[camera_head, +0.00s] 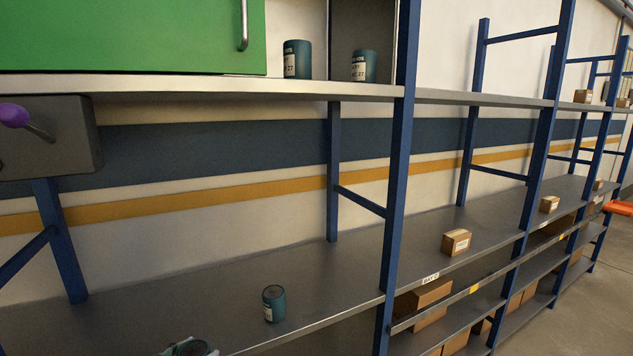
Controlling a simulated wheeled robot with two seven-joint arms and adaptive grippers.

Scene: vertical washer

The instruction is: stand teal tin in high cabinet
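A teal tin (274,303) with a pale label stands upright on the lower grey shelf, near its front edge. Two similar teal tins stand upright on the high level, one on the left (297,59) and one on the right (364,66). They are in the open part of the high cabinet, right of its green door (130,35), beside a grey side wall (361,35). A teal and pale object (190,347) is cut off by the bottom edge; I cannot tell what it is. Neither of my grippers is clearly visible.
A blue upright post (396,180) stands right of the tins. A grey box with a purple-knobbed lever (60,137) hangs below the cabinet at left. A cardboard box (456,242) sits farther right. The lower shelf (180,290) is largely bare around the tin.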

